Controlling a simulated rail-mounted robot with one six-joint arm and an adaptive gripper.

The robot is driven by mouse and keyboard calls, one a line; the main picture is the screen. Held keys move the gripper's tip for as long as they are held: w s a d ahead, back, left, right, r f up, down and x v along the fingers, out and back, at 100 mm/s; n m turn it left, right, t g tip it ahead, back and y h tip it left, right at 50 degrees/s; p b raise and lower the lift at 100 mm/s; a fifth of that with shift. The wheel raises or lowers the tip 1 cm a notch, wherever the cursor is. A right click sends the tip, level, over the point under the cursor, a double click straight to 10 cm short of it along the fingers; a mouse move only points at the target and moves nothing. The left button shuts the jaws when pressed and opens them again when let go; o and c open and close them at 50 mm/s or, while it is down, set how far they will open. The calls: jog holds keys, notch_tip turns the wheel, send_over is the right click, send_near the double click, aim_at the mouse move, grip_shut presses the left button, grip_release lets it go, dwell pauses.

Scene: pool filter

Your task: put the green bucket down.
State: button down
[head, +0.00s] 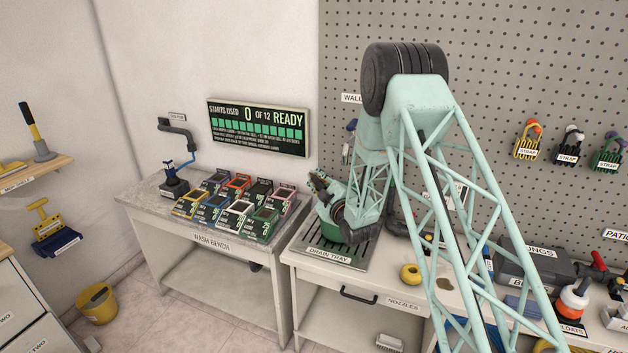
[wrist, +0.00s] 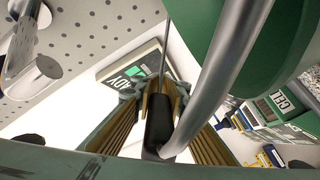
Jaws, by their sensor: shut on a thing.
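The green bucket (head: 330,236) is at the drain tray (head: 362,250), mostly hidden behind my arm in the head view. I cannot tell whether its base touches the tray. In the wrist view, my gripper (wrist: 158,98) is shut on the black grip of the bucket's metal handle. The handle's wire runs past the camera as a thick curved bar. A green wall of the bucket (wrist: 285,40) fills the upper right of that view. In the head view my gripper (head: 328,192) is above the tray, partly hidden by my arm.
The wash bench (head: 218,245) to the left holds several boxes (head: 238,212). A yellow ring (head: 410,273) lies on the counter right of the tray. A pegboard (head: 480,60) stands behind. A yellow bucket (head: 97,303) stands on the floor at the lower left.

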jog(key=shift+f, duration=0.4)
jog(key=c, duration=2.6)
grip_release()
jog(key=shift+o, duration=0.2)
jog(key=shift+s, duration=0.1)
jog(key=v, duration=1.1)
jog(key=shift+s+d+p, duration=0.2)
jog(key=shift+s+p, duration=0.1)
jog(key=shift+s, duration=0.05)
